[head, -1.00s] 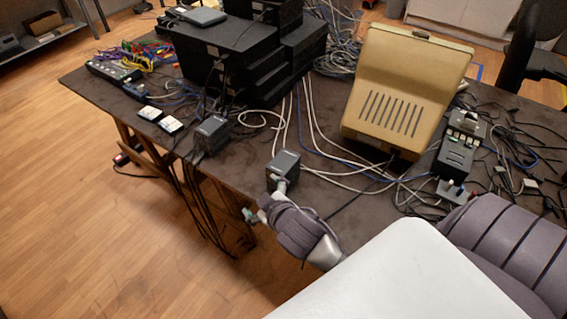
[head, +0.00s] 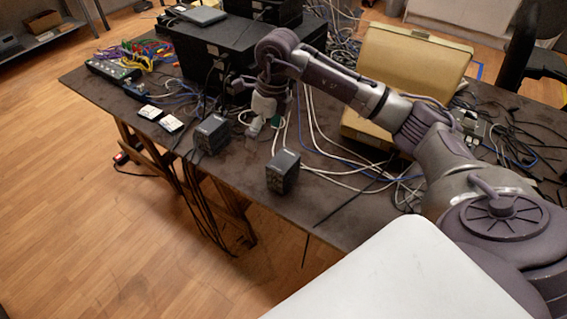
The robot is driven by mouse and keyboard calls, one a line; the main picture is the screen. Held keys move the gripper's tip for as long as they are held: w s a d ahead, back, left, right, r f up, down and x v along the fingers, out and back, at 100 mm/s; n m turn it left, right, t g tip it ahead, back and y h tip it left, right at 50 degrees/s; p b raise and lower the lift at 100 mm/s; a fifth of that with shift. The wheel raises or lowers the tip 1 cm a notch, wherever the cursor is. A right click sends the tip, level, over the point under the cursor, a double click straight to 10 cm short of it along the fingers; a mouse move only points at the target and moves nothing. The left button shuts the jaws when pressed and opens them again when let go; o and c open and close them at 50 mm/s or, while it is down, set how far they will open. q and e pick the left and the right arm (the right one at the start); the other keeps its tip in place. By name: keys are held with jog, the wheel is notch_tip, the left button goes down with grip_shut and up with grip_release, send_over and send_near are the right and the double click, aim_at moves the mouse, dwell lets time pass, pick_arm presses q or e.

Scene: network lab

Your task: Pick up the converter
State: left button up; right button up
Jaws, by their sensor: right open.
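Two small dark grey boxes stand on the dark table (head: 335,205), and either could be the converter. One box (head: 283,173) is at the front edge near the middle. The other box (head: 211,134) is further left, with cables hanging beside it. My right arm reaches in from the right. Its gripper (head: 265,127) is open and points down, behind the front box and to the right of the left box. It appears empty and apart from both. My left gripper is out of view.
Stacked black equipment (head: 232,55) fills the back of the table. A beige case (head: 415,60) stands partly behind my right arm. Loose cables cover the right side. Two small white-topped items (head: 171,124) and a power strip (head: 112,70) lie at left.

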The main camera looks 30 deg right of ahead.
jog(key=d+r+h, duration=0.1)
jog(key=d+h, duration=0.1)
jog(key=d, duration=0.3)
jog(key=p, duration=0.1)
send_over(283, 160)
jog(key=shift+m+g, duration=0.3)
jog(key=shift+m, duration=0.1)
notch_tip(283, 160, down, 7)
jog(key=shift+w+d, duration=0.1)
jog(key=shift+w, duration=0.05)
jog(key=shift+f, duration=0.6)
jog(key=f+p, duration=0.2)
jog(key=f, duration=0.2)
jog(key=shift+s+f, duration=0.15)
jog(key=shift+s, duration=0.05)
jog(key=shift+f, duration=0.45)
jog(key=c, duration=1)
jog(key=shift+w+r, duration=0.1)
jog(key=shift+r, duration=0.05)
